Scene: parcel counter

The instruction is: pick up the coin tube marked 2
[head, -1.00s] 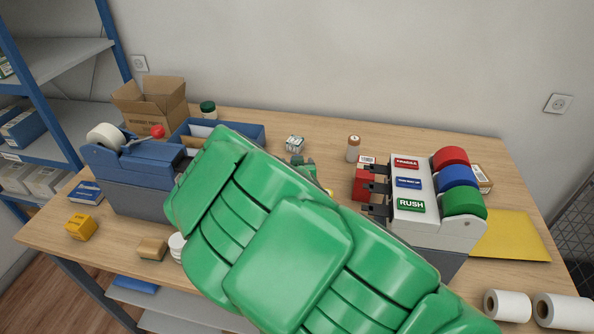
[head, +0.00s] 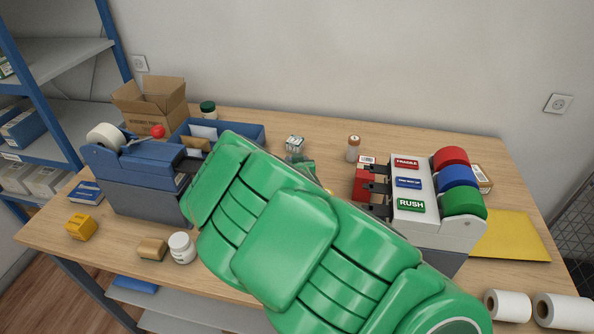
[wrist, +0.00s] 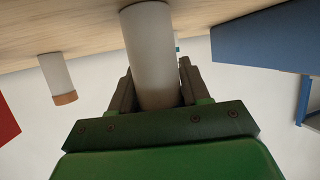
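In the wrist view, a pale plain tube (wrist: 150,45) stands between the two fingers of my gripper (wrist: 156,85). The fingers lie close along both of its sides. I cannot tell whether they press on it. No number shows on it, and its far cap end is hidden in the gripper. A second pale tube with a brown end (wrist: 57,78) stands apart on the left. In the head view, a white tube with a brown top (head: 353,149) stands at the back of the counter. My green arm hides the fingers and the tube between them there.
The label dispenser (head: 410,195) stands right of my arm. The blue tape dispenser (head: 135,175) and blue bin (head: 250,135) are on the left. A white jar (head: 182,248) and brown tape roll (head: 152,249) lie near the front edge. The back right counter is clear.

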